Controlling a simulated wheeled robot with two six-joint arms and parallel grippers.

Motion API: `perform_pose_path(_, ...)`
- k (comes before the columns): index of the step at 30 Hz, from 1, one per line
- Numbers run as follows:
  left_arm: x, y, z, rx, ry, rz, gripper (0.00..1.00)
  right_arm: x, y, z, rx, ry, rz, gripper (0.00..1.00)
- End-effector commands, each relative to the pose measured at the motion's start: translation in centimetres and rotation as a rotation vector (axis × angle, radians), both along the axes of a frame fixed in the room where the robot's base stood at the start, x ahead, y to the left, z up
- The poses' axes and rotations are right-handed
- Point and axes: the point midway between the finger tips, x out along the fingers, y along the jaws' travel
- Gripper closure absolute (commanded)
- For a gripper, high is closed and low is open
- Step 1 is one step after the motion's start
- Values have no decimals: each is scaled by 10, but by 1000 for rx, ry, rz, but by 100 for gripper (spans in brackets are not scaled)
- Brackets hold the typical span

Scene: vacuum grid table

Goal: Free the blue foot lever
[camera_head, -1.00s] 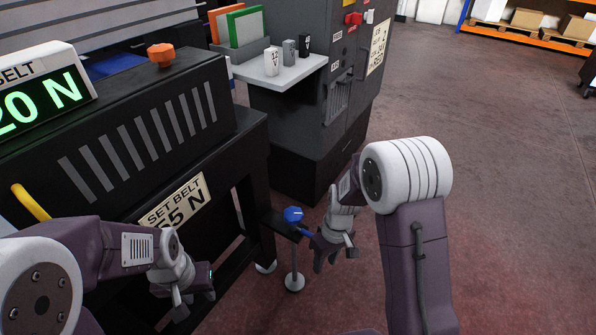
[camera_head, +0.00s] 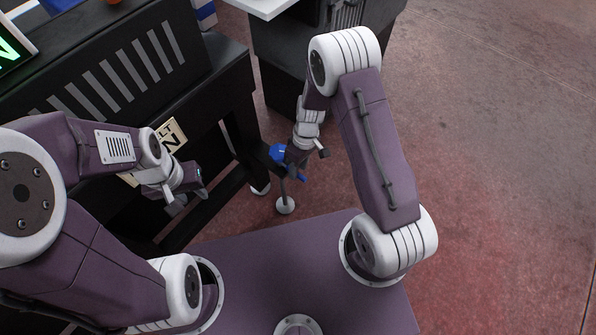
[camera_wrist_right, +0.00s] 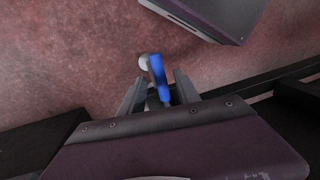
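The blue foot lever (camera_head: 278,152) is low at the corner of the black machine's frame, partly hidden by my right gripper. My right gripper (camera_head: 296,168) is right at the lever, pointing down. In the right wrist view the blue lever (camera_wrist_right: 158,75) lies between the two fingers, which stand apart with a gap visible on each side. Whether either finger touches it I cannot tell. My left gripper (camera_head: 188,203) hangs in front of the machine beside the tan sign (camera_head: 170,138), its fingers apart and empty.
The black machine (camera_head: 100,85) with grey slots fills the left. A round pale floor foot (camera_head: 285,205) stands below the lever. A dark grey cabinet (camera_head: 280,65) is behind. The red floor (camera_head: 490,130) to the right is clear.

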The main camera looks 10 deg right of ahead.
Motion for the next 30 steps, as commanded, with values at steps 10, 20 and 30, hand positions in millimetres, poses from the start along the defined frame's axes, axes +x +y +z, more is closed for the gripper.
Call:
perform_pose_path(10,0,0,-5,0,0,0,64,-1,2,-10,0,0,-1,61)
perform_pose_path(20,0,0,-5,0,0,0,64,-1,2,-10,0,0,-1,100)
perform_pose_path(30,0,0,-5,0,0,0,64,-1,2,-10,0,0,-1,100)
